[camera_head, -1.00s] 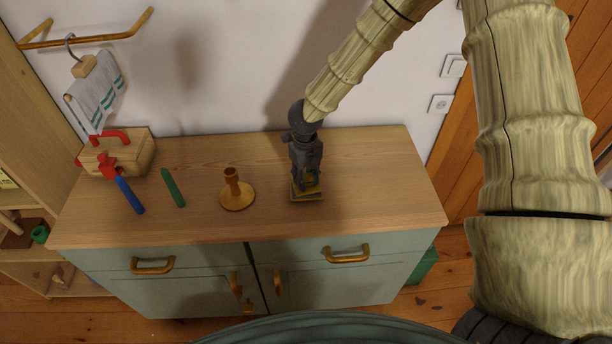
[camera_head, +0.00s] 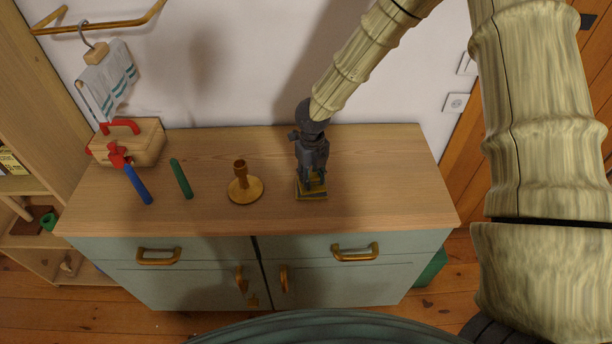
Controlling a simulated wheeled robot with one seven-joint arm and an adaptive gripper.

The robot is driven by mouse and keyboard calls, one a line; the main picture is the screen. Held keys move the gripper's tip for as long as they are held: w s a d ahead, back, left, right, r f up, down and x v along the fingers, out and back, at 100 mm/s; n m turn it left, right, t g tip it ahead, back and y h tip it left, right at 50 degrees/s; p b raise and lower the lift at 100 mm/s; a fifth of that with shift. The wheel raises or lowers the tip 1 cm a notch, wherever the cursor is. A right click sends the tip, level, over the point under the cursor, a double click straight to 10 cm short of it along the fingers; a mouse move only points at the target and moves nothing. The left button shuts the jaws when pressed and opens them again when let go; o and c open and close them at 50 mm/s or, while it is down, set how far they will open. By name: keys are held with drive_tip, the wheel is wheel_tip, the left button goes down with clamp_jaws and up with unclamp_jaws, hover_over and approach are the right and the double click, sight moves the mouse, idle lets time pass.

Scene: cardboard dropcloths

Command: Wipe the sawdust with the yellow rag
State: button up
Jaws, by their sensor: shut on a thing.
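The yellow rag (camera_head: 312,195) is a small folded yellow piece with dark edges on the right half of the wooden cabinet top. My gripper (camera_head: 312,186) points down over it, shut on it, and hides part of it. The rag is at the surface or just above it; I cannot tell which. I cannot make out any sawdust on the wood; the gripper and its shadow cover the area around the rag.
A brass candlestick (camera_head: 244,185) stands left of my gripper. Further left are a green stick (camera_head: 181,179), a blue-handled red tool (camera_head: 131,176) and a wooden box with a red handle (camera_head: 139,146). The cabinet top (camera_head: 390,180) is clear on the right.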

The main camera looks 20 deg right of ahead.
drive_tip(key=shift+s+d+p, duration=0.2)
drive_tip(key=shift+d+p, duration=0.1)
drive_tip(key=shift+d, duration=0.4)
drive_tip(key=shift+a+r+p, duration=0.1)
drive_tip(key=shift+r+p, duration=2.75)
drive_tip(key=shift+r, duration=1.15)
